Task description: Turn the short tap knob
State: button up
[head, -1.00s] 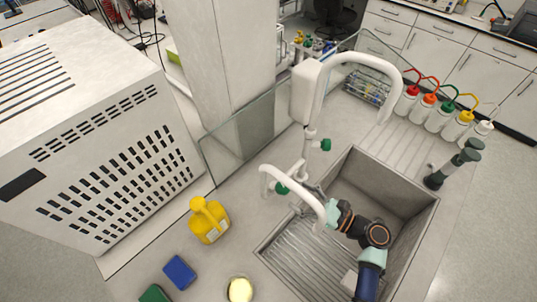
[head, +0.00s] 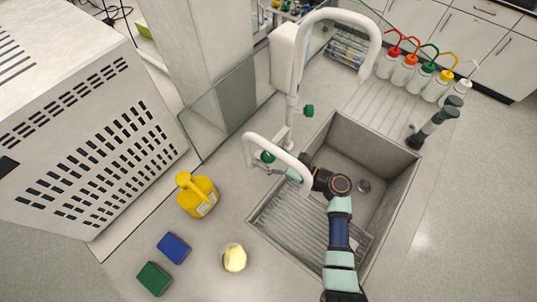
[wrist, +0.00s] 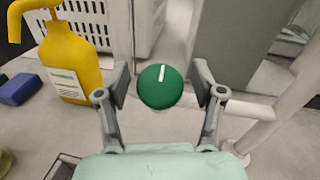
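The short tap's round green knob (wrist: 160,87), with a white line pointing nearly straight up, sits between the fingers of my gripper (wrist: 161,84) in the wrist view. The fingers are open with a gap on both sides of it. In the head view the same knob (head: 267,157) is small, beside the low white curved spout of the short tap (head: 290,160). My gripper (head: 283,171) is just right of it, partly hidden by the spout. Whether the fingertips reach past the knob's face is unclear.
A taller white tap (head: 319,27) with another green knob (head: 307,110) stands behind. A yellow bottle (head: 198,194) is left of the short tap. The steel sink (head: 388,195) lies under my arm. A glass screen (head: 215,115) stands behind the counter.

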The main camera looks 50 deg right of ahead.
jog(key=c, duration=1)
jog(key=shift+n+y+b, duration=0.3)
jog(key=shift+n, duration=0.2)
jog(key=n+g+y+b, duration=0.1)
jog(key=n+y, duration=0.1)
jog(key=n+g+y+b, duration=0.1)
jog(key=n+y, duration=0.1)
jog(key=n, duration=0.1)
jog(key=shift+f+g, duration=0.15)
jog(key=shift+g, duration=0.25)
jog(key=n+g+y+b, duration=0.1)
jog(key=n+g, duration=0.1)
jog(key=n+g+y+b, duration=0.1)
jog(key=n+g, duration=0.1)
jog(key=n, duration=0.1)
jog(key=shift+n+y+b, duration=0.3)
jog(key=shift+s+a+g, duration=0.1)
jog(key=shift+g, duration=0.3)
jog(key=o, duration=1.2)
